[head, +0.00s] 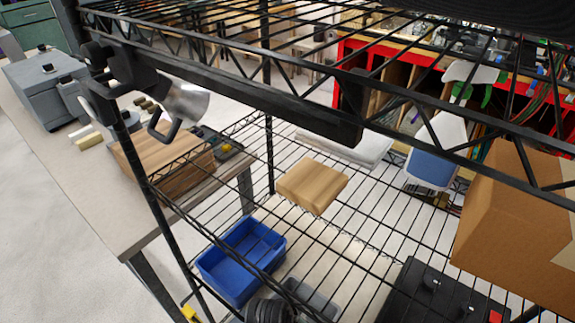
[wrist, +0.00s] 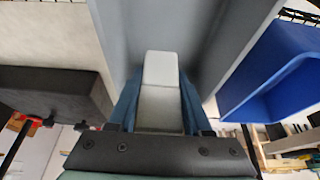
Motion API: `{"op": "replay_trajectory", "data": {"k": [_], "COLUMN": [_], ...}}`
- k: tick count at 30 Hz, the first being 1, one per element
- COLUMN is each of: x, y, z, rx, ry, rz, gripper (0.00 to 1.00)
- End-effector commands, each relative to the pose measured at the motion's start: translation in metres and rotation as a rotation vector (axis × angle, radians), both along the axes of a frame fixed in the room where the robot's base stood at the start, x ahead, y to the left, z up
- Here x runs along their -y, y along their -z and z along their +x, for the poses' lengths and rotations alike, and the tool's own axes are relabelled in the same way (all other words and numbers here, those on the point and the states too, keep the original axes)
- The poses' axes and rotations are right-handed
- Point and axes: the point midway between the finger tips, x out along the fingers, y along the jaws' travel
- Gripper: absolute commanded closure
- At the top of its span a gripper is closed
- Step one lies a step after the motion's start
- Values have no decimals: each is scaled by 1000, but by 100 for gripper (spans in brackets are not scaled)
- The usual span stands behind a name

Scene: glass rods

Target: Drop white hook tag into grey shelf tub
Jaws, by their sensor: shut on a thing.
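The white hook tag (wrist: 160,95) is a pale block between the two blue fingers of my gripper (wrist: 160,108) in the wrist view. My gripper is shut on it. The grey shelf tub (wrist: 218,45) fills the area behind the tag, with its walls on both sides of the fingers. I cannot tell how far the tag is above its floor, or whether it touches. In the head view the grey tub (head: 312,297) stands on the lower wire shelf at the bottom, partly hidden. I cannot make out the tag or the gripper's fingers there.
A blue tub (head: 241,260) stands left of the grey tub; it shows at right in the wrist view (wrist: 275,70). A black case (head: 430,295) lies to the right. Wire shelf bars (head: 230,75) cross above.

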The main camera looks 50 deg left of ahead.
Motion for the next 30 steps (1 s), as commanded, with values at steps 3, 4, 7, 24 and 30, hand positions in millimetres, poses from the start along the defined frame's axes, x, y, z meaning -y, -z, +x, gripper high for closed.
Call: {"op": "replay_trajectory", "data": {"k": [3,4,7,24,30], "x": [0,0,0,0,1], "y": [18,20,23,21,20], "z": [0,0,0,0,0], "rx": [0,0,0,0,0], "ry": [0,1,1,1,1], "rz": [0,0,0,0,0], "gripper": [100,100,100,16,16]}}
